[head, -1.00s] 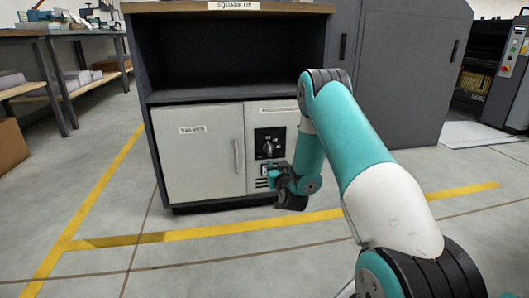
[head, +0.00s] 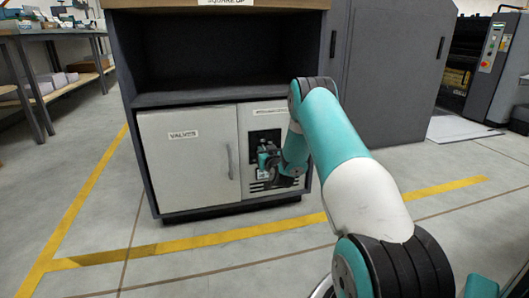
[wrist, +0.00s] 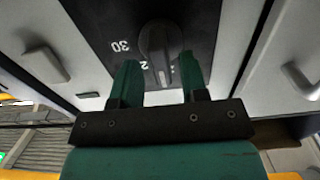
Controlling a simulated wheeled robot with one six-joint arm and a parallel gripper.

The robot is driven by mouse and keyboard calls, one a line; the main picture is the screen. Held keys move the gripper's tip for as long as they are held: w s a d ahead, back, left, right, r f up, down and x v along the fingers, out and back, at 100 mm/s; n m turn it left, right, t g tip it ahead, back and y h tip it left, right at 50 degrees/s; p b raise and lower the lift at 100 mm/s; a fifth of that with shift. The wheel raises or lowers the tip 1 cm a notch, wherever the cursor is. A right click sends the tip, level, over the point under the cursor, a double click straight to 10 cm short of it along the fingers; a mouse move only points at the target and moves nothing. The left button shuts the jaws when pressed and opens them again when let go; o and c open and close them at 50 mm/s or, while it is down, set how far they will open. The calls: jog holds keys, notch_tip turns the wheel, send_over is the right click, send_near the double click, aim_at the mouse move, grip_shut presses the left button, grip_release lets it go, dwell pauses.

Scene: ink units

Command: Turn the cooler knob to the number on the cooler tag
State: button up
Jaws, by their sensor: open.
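The cooler knob (wrist: 160,42) is a dark round dial with a raised grip bar, on a black plate (wrist: 190,14) in the wrist view. A white "30" shows left of it, and a partly hidden number shows below it. My gripper (wrist: 158,66) is open, its green fingers on either side of the knob's lower part, with nothing clasped. Contact cannot be told. In the head view my gripper (head: 268,158) is in front of the pale cooler panel (head: 243,150) and hides the knob. A small label (head: 269,110) above is too small to read; I cannot tell if it is the cooler tag.
A white door marked VALVES (head: 185,165) with a vertical handle (head: 229,161) is left of the panel. An open dark shelf (head: 215,60) is above. Yellow floor lines (head: 200,241) run before the cabinet, where the floor is clear.

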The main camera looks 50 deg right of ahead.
jog(key=shift+w+a, duration=0.1)
jog(key=shift+c, duration=0.2)
jog(key=shift+a, duration=0.1)
grip_shut()
jog(key=shift+m, duration=0.3)
jog(key=m+p, duration=0.2)
jog(key=m, duration=0.1)
jog(key=shift+d, duration=0.25)
jog(key=m+p, duration=0.2)
jog(key=m, duration=0.1)
jog(key=m+p, duration=0.1)
jog(key=m, duration=0.1)
jog(key=shift+s+d+f, duration=0.2)
jog(key=shift+s+d, duration=0.05)
jog(key=shift+s, duration=0.05)
jog(key=shift+f, duration=0.1)
jog(key=shift+o, duration=0.2)
grip_release()
